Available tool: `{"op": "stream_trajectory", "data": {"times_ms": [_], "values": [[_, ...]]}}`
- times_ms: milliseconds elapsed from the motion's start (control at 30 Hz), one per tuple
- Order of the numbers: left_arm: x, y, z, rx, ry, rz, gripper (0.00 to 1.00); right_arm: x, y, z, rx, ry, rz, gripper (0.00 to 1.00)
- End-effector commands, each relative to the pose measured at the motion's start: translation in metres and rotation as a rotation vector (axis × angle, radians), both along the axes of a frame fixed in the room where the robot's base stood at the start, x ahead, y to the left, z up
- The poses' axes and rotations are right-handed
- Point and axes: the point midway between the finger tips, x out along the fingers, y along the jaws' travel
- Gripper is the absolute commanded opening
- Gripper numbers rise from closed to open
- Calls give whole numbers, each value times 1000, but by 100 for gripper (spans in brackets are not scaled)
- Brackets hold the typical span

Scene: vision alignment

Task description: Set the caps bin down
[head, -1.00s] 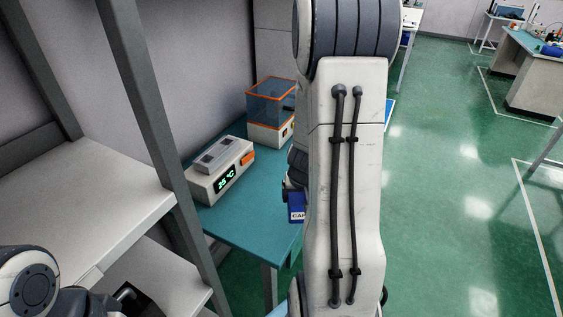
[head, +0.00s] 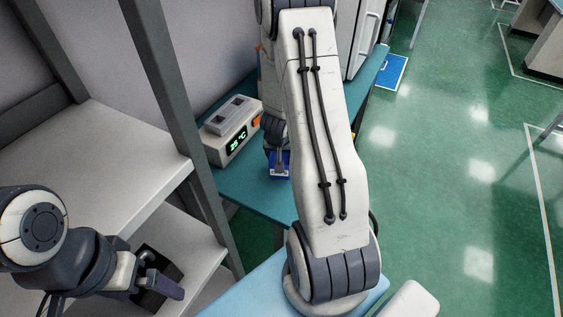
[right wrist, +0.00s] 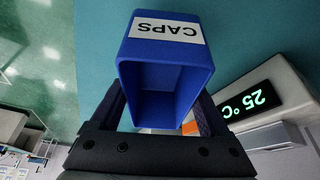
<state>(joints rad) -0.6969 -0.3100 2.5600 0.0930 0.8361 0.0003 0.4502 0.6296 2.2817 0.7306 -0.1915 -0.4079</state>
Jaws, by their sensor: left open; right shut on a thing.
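The blue caps bin (right wrist: 165,53) has a white "CAPS" label, upside down in the right wrist view, and its open inside looks empty. My right gripper (right wrist: 160,108) is shut on it, one finger on each side. In the head view the bin (head: 284,160) shows small beside my right arm, over the front part of the teal table (head: 255,195). I cannot tell whether its base touches the table. My right arm hides part of the bin and table. My left gripper (head: 165,290) is open and empty at the lower left, by the shelf.
A device reading 25 °C (head: 232,138) stands on the table left of the bin, close to it in the right wrist view. A grey-white shelf rack (head: 120,150) stands at the left. A blue mat (head: 392,71) lies at the table's far right.

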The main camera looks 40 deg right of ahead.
Motion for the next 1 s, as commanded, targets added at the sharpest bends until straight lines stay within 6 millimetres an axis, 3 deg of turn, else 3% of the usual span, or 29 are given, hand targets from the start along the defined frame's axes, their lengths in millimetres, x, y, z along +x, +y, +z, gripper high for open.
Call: {"op": "stream_trajectory", "data": {"times_ms": [100, 233, 667, 700, 733, 767, 1000], "values": [[0, 0, -17, 0, 0, 0, 100, 0, 1, -22, 1, 2, 1, 24], [0, 0, -25, 0, 0, -1, 100, 1, 1, -38, 0, 1, 2, 24], [0, 0, -28, 0, 0, -1, 100, 1, 1, -43, 0, 0, 2, 24], [0, 0, -28, 0, 0, -1, 100, 1, 1, -43, 0, 0, 2, 83], [0, 0, -27, 0, 0, -1, 100, 1, 1, -42, 0, 0, 2, 95], [0, 0, -27, 0, 0, -1, 100, 1, 1, -42, 0, 0, 2, 100], [0, 0, -26, 0, 0, -1, 100, 1, 1, -41, 0, 0, 2, 100]]}}
